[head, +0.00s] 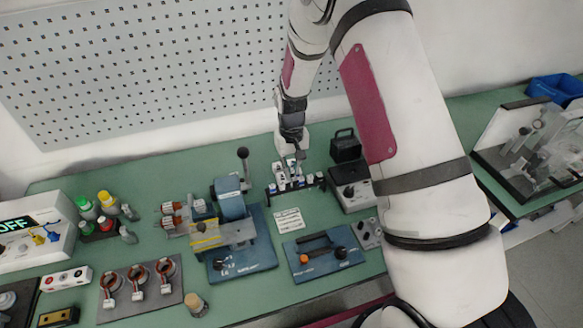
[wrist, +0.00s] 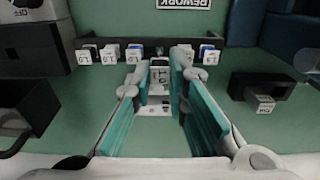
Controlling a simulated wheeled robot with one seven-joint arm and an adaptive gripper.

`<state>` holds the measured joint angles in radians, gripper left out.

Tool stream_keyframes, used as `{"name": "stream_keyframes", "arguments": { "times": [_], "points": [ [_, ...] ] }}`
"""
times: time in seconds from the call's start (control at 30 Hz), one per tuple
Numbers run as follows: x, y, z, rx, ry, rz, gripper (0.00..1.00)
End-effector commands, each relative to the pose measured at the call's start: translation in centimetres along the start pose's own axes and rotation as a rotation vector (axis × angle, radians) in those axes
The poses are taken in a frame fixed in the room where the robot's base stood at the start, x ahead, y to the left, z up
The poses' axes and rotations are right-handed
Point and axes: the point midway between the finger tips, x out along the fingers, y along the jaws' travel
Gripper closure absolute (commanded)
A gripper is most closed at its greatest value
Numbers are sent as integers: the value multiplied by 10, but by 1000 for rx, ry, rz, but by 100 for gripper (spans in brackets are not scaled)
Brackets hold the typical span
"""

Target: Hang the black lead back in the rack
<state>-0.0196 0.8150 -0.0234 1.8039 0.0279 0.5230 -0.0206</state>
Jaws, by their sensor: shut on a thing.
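The rack (head: 273,190) is a low dark bar on the green bench, below my gripper (head: 292,152) in the head view. In the wrist view the dark rack (wrist: 140,43) runs across the top, with several white-labelled lead ends along it. My gripper (wrist: 165,88) is shut on a small white-labelled piece (wrist: 158,76), which I take to be the black lead; its colour is unclear. The piece lies in line with the middle of the rack. I cannot tell whether it touches or sits in the rack. My fingers and arm hide part of the rack.
A dark box with a handle (head: 345,146) and a grey instrument (head: 352,188) stand to the right of the rack. A blue machine (head: 229,200) stands to the left. A white card (head: 289,220) and a blue plate (head: 300,262) lie in front.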

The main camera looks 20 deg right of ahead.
Motion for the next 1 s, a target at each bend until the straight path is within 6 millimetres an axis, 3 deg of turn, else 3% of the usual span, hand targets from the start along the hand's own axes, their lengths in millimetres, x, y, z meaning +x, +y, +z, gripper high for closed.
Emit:
{"name": "stream_keyframes", "arguments": {
  "times": [1.0],
  "points": [
    [11, 0, -1, 0, 0, 0, 100]
  ]
}}
